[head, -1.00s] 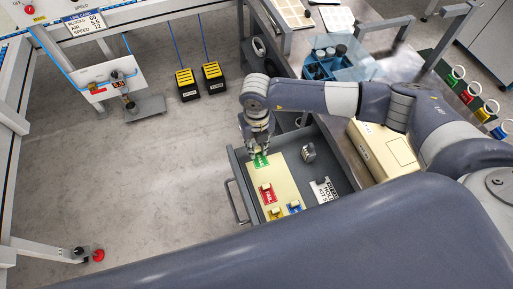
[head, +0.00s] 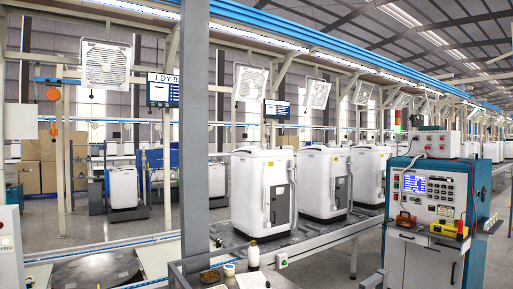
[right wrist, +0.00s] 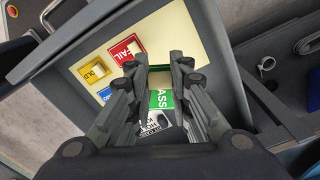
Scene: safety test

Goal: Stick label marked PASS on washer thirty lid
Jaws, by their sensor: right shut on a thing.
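My right gripper (right wrist: 158,68) is shut on the green PASS label (right wrist: 161,99) in the right wrist view, over an open drawer. The fingers hide part of the label; whether it is lifted clear of the sheet below is hard to tell. White washers stand in a row on the line in the head view, the nearest (head: 250,190) left of a second (head: 318,182) and a third (head: 366,174). No number thirty is readable on any of them. Neither gripper shows in the head view.
A blue test cabinet (head: 478,190) stands right; a grey post (head: 194,130) rises left of the nearest washer.

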